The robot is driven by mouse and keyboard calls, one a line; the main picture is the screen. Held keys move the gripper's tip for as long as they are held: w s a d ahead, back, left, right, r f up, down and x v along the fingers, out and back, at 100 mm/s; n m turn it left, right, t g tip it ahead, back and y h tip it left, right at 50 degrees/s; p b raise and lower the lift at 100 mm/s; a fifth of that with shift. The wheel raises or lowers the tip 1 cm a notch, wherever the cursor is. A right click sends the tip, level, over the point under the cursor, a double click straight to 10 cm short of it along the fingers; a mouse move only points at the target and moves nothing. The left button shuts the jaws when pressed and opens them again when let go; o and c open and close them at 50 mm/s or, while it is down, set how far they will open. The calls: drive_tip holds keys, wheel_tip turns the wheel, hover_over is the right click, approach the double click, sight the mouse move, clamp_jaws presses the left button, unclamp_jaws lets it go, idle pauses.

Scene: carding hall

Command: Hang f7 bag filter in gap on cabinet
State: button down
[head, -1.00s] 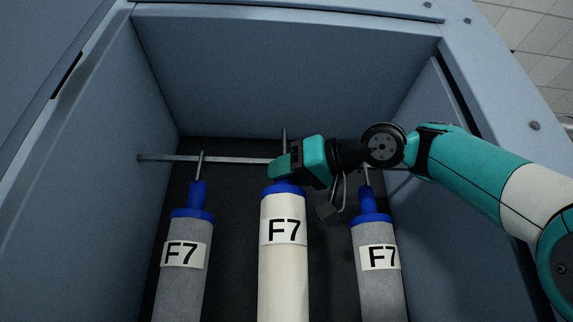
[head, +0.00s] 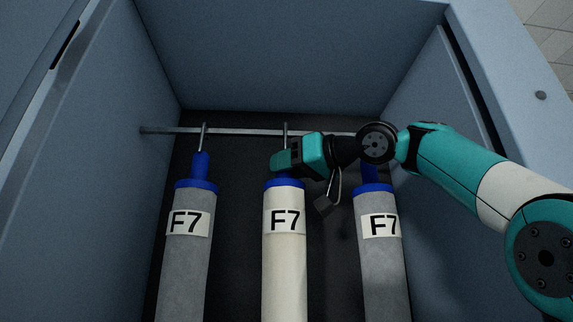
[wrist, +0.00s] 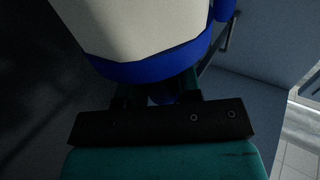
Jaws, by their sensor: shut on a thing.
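The white F7 bag filter (head: 285,260) hangs upright inside the cabinet (head: 290,60), in the gap between two grey F7 bags. My gripper (head: 285,162) is shut on its blue neck, just above the blue collar. The bag's metal hook (head: 285,136) sticks up at the rail (head: 245,132), its tip slightly above it. I cannot tell whether the hook rests on the rail. In the wrist view the white bag (wrist: 140,25) and its blue collar (wrist: 150,66) are close in front of my gripper (wrist: 162,98).
A grey F7 bag (head: 182,265) hangs on the rail at left. The cabinet walls rise close on both sides.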

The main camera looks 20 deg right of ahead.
drive_tip(key=shift+f, duration=0.1)
drive_tip(key=c, duration=0.7)
unclamp_jaws()
